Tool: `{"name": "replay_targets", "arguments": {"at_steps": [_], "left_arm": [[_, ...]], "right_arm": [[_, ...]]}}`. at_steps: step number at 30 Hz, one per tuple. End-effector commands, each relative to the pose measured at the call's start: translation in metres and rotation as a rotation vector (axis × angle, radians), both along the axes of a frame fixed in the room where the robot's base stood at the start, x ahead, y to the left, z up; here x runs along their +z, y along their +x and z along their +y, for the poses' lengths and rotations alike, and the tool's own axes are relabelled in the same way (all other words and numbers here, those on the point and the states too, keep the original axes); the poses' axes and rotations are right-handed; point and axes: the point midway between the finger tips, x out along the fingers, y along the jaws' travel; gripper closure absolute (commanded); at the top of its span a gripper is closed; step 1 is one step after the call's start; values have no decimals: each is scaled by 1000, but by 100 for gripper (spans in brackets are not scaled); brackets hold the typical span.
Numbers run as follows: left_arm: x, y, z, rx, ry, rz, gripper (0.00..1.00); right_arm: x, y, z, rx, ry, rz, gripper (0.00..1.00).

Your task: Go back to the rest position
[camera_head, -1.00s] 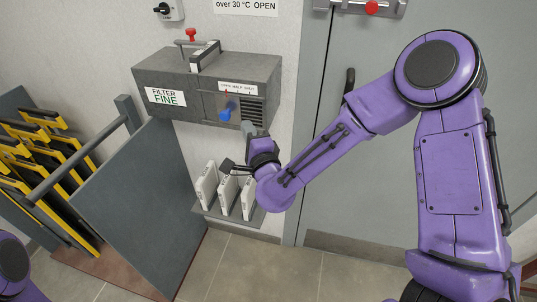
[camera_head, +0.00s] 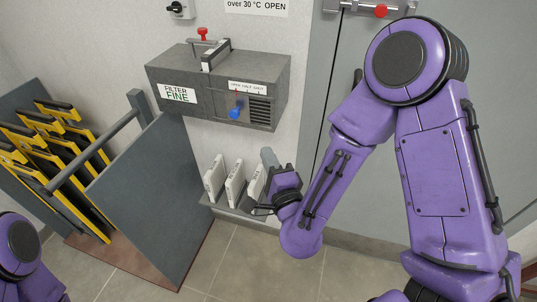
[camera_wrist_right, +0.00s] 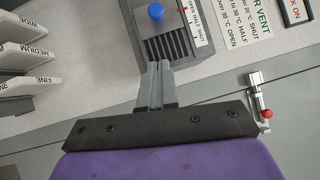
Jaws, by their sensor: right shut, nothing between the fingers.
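My right gripper (camera_head: 266,153) points up beside the white filters on the wall shelf, below and apart from the grey filter box (camera_head: 210,84). In the right wrist view its two grey fingers (camera_wrist_right: 156,68) are together with nothing between them, in front of the box's slatted vent. My left gripper is out of view; only a purple part of my left arm shows at the lower left of the head view.
White filters (camera_head: 235,183) stand on the shelf (camera_head: 225,208). The box has a blue knob (camera_head: 236,112). Yellow-edged plates (camera_head: 60,160) lean in a rack behind a grey panel (camera_head: 150,200). A grey door (camera_head: 400,235) stands behind my right arm. The tiled floor (camera_head: 235,260) is clear.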

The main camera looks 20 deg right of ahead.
Motion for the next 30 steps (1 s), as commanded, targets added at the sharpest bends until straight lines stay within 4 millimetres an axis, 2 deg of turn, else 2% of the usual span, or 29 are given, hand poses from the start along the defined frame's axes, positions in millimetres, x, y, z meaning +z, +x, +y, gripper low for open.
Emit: {"name": "replay_targets", "arguments": {"at_steps": [8,11,12,13,14,15,17,18,20,21,24,25,27,30], "left_arm": [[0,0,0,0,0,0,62],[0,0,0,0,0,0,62],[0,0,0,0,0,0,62],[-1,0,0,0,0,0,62],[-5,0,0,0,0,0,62],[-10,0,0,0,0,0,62],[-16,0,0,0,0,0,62],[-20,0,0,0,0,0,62],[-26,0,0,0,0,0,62],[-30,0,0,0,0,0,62],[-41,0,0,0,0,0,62],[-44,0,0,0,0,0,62],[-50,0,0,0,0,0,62],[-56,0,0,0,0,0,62]], "right_arm": [[0,0,0,0,-8,2,100],[-9,2,9,37,-142,59,100],[-20,3,11,53,-247,114,100],[-33,3,10,65,-347,174,100],[-59,0,6,83,-460,261,100],[-98,-8,-2,113,-593,387,100],[-151,-28,-15,166,-742,561,100],[-184,-44,-24,205,-824,669,100],[-230,-73,-39,268,-923,827,100],[-258,-94,-50,310,-978,929,100],[-316,-154,-76,411,-1071,1162,100],[-330,-171,-83,433,-1087,1221,100],[-354,-207,-98,464,-1108,1332,100],[-374,-242,-109,497,-1126,1415,100]]}}
